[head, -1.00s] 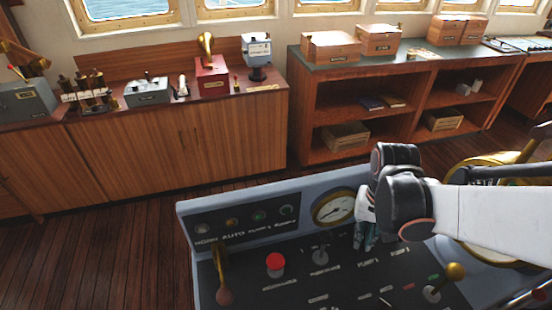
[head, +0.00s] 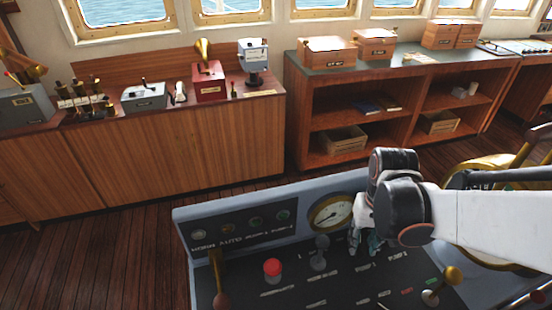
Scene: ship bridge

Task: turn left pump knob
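The grey control console (head: 205,212) stands in front of me with a dark, labelled top. My gripper (head: 365,240) points down over its middle, just right of the round brass gauge (head: 329,213). Its fingers are small and partly covered by my wrist, so I cannot tell how far apart they are or whether they touch anything. Blurred labels, seemingly for the pumps, lie on the panel just below the fingertips. No pump knob shows clearly; that spot is hidden by my gripper. A grey lever knob (head: 320,245) stands to the left of the fingers.
A red button (head: 272,267) and a brass lever with a dark red grip (head: 221,298) are left on the console. A brass ball lever (head: 452,276) stands at right. A brass wheel (head: 465,172) is behind my arm. Wooden cabinets (head: 190,155) line the wall beyond open floor.

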